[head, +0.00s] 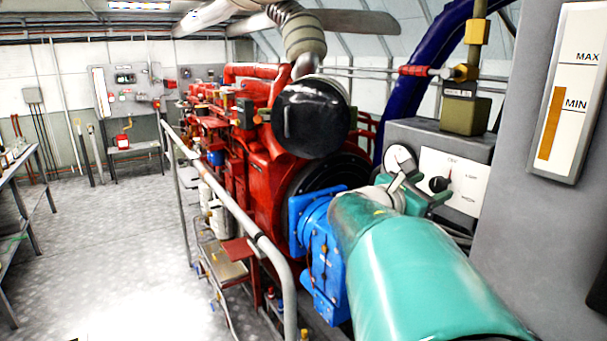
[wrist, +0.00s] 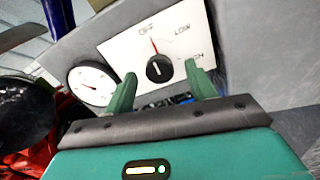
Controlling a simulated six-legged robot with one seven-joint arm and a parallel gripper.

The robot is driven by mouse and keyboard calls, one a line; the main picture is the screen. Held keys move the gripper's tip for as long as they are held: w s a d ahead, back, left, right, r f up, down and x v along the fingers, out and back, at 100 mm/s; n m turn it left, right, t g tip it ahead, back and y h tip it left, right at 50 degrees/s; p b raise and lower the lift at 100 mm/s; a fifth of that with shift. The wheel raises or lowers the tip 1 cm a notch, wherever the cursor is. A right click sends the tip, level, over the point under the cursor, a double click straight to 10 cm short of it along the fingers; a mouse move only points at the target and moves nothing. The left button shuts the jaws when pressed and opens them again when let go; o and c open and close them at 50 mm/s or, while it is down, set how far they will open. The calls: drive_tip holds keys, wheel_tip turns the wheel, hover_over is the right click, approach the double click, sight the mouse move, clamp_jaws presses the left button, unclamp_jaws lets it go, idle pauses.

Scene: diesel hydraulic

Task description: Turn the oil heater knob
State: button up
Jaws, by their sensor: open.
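The oil heater knob is a round black dial (wrist: 159,69) on a white panel (wrist: 119,49) marked OFF and LOW, with a third label partly hidden by my right finger. Its white line points roughly up, and a red mark lies near OFF. In the head view the knob (head: 438,184) shows just beyond my fingers. My gripper (wrist: 160,74) has two green fingers apart, one each side of the knob in the wrist view, with nothing between them that I can see held. Contact with the knob is not visible. In the head view my gripper (head: 421,184) points at the panel.
A round white gauge (wrist: 92,84) is left of the panel. A grey wall with a MIN/MAX level gauge (head: 566,95) stands at right. The red engine (head: 255,150) and a metal railing (head: 225,195) are to the left. Open floor (head: 120,240) lies beyond the railing.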

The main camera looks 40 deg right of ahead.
sight(436, 186)
drive_tip(key=d, duration=0.4)
drive_tip(key=shift+s, duration=0.25)
drive_tip(key=c, duration=1)
drive_tip(key=shift+m, duration=0.4)
drive_tip(key=m, duration=0.5)
drive_tip(key=shift+m, duration=0.3)
drive_tip(key=m, duration=0.5)
drive_tip(key=shift+s+f, duration=0.1)
drive_tip(key=shift+m, duration=0.3)
